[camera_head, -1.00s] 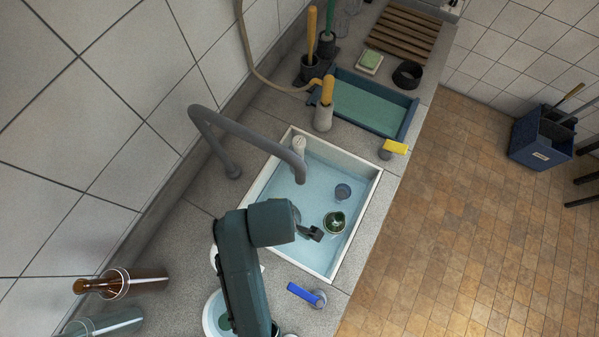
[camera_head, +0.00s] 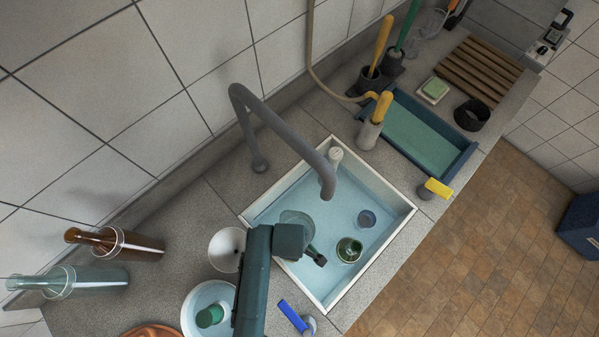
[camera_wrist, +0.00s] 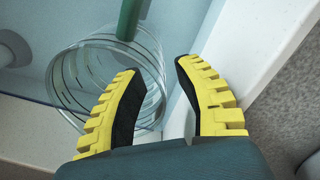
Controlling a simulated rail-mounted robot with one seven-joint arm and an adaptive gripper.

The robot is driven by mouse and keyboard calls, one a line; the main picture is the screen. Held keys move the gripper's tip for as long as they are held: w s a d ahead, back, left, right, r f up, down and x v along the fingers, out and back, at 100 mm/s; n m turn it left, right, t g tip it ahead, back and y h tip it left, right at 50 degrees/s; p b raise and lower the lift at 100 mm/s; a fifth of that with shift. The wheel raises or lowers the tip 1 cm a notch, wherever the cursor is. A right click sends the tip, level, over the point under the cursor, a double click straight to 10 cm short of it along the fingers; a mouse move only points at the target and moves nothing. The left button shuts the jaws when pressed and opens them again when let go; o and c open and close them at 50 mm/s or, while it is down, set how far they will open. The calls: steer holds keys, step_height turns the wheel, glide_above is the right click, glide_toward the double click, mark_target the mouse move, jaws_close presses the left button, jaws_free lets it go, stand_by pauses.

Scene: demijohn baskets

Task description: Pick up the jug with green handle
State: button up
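A clear glass jug with ribbed walls (camera_wrist: 85,80) and a green handle (camera_wrist: 130,18) shows in the wrist view, just beyond my left finger, which overlaps its edge. My gripper (camera_wrist: 160,82) has yellow fingers with black pads. They are apart, with nothing between them. In the head view my gripper (camera_head: 316,256) is over the sink; whether it touches the jug cannot be told.
A blue-handled tool (camera_head: 292,316) lies near the front rim.

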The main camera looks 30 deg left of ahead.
step_height(320, 180, down, 2)
steer(key=shift+w+f, duration=0.1)
jaws_close()
stand_by(0.4)
